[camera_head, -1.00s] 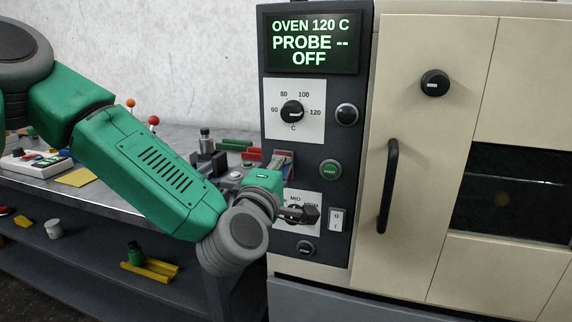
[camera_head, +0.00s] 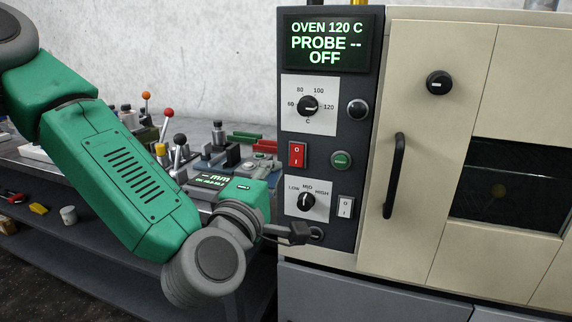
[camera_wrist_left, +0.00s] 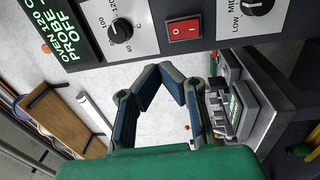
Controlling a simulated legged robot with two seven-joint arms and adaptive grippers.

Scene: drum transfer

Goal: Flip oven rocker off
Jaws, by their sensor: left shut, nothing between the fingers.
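The oven's control panel (camera_head: 330,120) carries a red rocker (camera_head: 297,155) marked O above I, left of a green button. It also shows in the wrist view (camera_wrist_left: 183,28), just beyond my fingertips. The display (camera_head: 327,42) reads "OVEN 120 C, PROBE --, OFF". A smaller white rocker (camera_head: 345,207) marked O and I sits lower right. My left gripper (camera_head: 303,233) is shut and empty, below the LOW-MID-HIGH dial near the panel's bottom. In the wrist view its fingers (camera_wrist_left: 168,70) meet, apart from the red rocker. My right gripper is not in view.
A temperature dial (camera_head: 308,106), a black knob (camera_head: 357,109) and a green button (camera_head: 340,160) share the panel. The oven door handle (camera_head: 394,175) stands out to the right. A cluttered bench (camera_head: 150,150) lies left, partly behind my left arm.

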